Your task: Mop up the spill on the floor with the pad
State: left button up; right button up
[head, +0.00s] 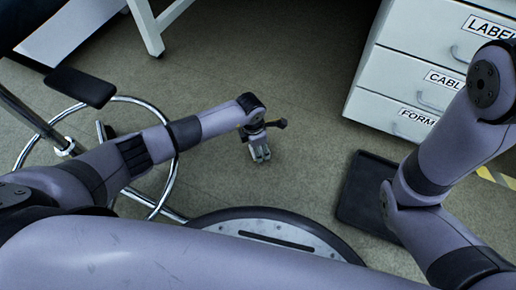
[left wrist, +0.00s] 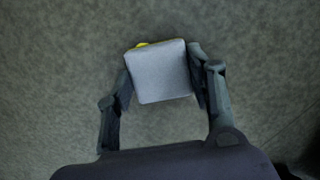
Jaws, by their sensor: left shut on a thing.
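My left gripper (head: 260,157) reaches down over the floor in the middle of the head view. In the left wrist view the left gripper (left wrist: 161,76) is shut on a light grey, square pad (left wrist: 160,72), one finger on each side. A bit of yellow shows at the pad's far edge. The pad is hard to make out in the head view, and I cannot tell whether it touches the floor. No spill stands out on the grey-green floor in either view. My right arm shows at the right, but its gripper is out of view.
A white drawer cabinet (head: 392,80) with labelled drawers stands at the upper right. A black tray or mat (head: 360,195) lies on the floor below it. A chrome ring base (head: 170,190) is beside my left arm. A white table leg (head: 146,28) stands at the top.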

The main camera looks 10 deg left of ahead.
pick_arm(q)
jog(key=shift+w+d+b, duration=0.15)
jog(key=shift+w+b, duration=0.4)
jog(key=shift+w, duration=0.2)
jog(key=shift+w+d+b, duration=0.15)
jog(key=shift+w+b, duration=0.35)
jog(key=shift+w, duration=0.25)
jog(key=shift+s+d, duration=0.1)
jog(key=shift+s, duration=0.05)
jog(key=shift+s+d+r+p, duration=0.1)
jog(key=shift+s+d+p, duration=0.15)
jog(key=shift+p, duration=0.25)
jog(key=shift+s+d+p, duration=0.45)
jog(key=shift+s+p, duration=0.1)
jog(key=shift+s, duration=0.25)
jog(key=shift+a, duration=0.15)
jog(key=shift+w+a, duration=0.2)
jog(key=shift+a, duration=0.75)
jog(key=shift+w+a, duration=0.2)
jog(key=shift+a, duration=0.7)
jog(key=shift+d, duration=0.1)
